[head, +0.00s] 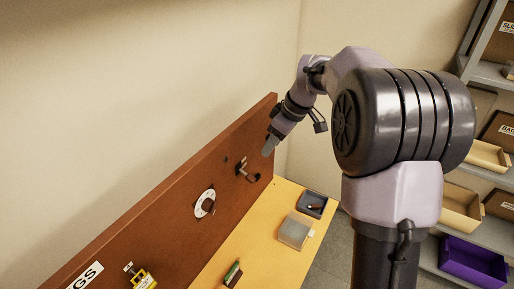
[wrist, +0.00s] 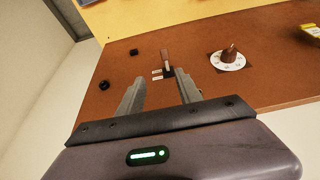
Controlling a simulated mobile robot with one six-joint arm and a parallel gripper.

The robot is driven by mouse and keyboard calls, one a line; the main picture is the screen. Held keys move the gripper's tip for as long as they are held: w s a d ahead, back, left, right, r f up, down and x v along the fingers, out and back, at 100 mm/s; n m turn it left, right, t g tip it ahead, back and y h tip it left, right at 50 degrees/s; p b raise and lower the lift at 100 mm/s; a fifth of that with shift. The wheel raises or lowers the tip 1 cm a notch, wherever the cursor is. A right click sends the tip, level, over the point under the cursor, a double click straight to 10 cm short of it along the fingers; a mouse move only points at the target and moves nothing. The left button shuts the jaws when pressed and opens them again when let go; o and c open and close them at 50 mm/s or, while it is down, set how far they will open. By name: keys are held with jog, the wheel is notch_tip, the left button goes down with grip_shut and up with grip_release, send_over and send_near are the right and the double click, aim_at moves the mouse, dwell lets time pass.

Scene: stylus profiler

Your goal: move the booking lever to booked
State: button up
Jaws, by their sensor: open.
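The booking lever appears to be the small brown-grey handle (wrist: 166,58) on a dark mount on the brown upright panel (wrist: 120,65). In the head view it is the small dark fitting (head: 247,172) near the panel's right end. Two small pale labels (wrist: 157,73) sit beside its mount, too small to read. My gripper (wrist: 160,76) is open and empty, with its fingers pointing at the panel and the lever beyond and between their tips. In the head view my gripper (head: 268,147) is just above and right of the lever, apparently not touching it.
A yellow device (head: 143,281) is farther left on the panel. On the yellow bench (head: 262,240) are a clear-lidded box (head: 295,231) and a dark tray (head: 312,204).

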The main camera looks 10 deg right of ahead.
aim_at(251, 177)
jog(key=x, duration=0.5)
jog(key=b+x, duration=0.1)
jog(key=x, duration=0.5)
jog(key=a+b+x, duration=0.1)
jog(key=x, duration=0.4)
jog(key=shift+s+f, duration=0.25)
jog(key=shift+f, duration=0.1)
grip_shut()
dwell(0.3)
